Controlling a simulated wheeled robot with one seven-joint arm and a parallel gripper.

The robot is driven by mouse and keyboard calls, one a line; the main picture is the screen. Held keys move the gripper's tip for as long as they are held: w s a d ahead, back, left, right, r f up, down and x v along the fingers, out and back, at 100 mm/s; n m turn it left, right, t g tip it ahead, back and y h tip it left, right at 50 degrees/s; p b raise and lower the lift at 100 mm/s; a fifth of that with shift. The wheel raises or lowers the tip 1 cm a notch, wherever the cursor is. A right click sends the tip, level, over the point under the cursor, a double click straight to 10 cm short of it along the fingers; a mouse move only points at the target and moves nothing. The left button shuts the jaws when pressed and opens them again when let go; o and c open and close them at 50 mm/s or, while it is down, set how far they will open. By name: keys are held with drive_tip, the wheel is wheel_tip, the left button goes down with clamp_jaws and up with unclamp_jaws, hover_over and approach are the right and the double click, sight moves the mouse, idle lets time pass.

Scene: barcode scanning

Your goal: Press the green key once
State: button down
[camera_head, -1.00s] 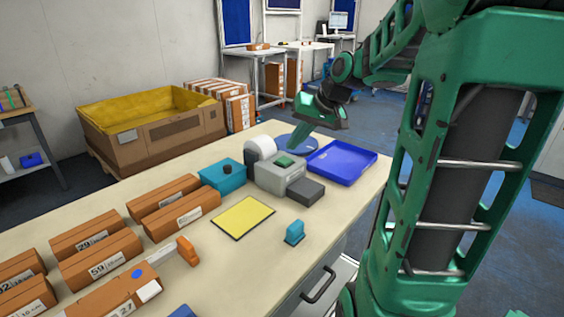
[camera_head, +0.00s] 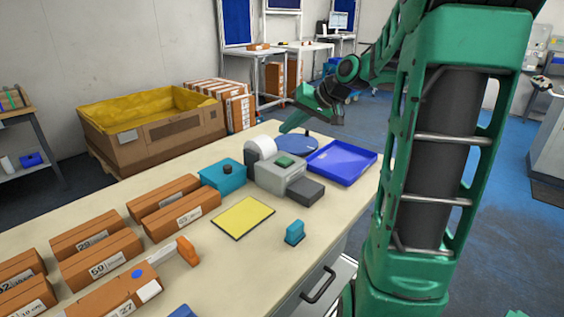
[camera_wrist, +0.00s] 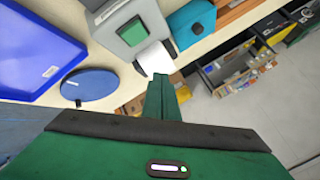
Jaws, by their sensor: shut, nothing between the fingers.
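The green key (camera_head: 285,161) sits on top of a grey printer-like device (camera_head: 272,178) on the table. In the wrist view the green key (camera_wrist: 131,31) shows at the upper left, clear of my fingers. My gripper (camera_head: 283,130) is above the far side of the table, behind the device and over the blue round plate. It is apart from the key. In the wrist view my gripper (camera_wrist: 162,80) has its green fingers closed together and empty, with the tips just below the white paper roll (camera_wrist: 155,57).
The blue tray (camera_head: 357,158) and blue round plate (camera_head: 297,146) lie to the right and behind the device. A teal box (camera_head: 222,177) stands at its left, a dark grey block (camera_head: 306,190) at its front right. A yellow pad (camera_head: 243,217) and several brown boxes lie nearer.

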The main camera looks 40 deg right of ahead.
sight(288, 161)
drive_tip(key=shift+f, duration=3.6)
drive_tip(key=shift+f, duration=0.15)
drive_tip(key=shift+f, duration=0.25)
drive_tip(key=shift+s+f, duration=0.1)
drive_tip(key=shift+f, duration=0.55)
drive_tip(key=shift+r, duration=1.1)
drive_tip(key=shift+r, duration=2.5)
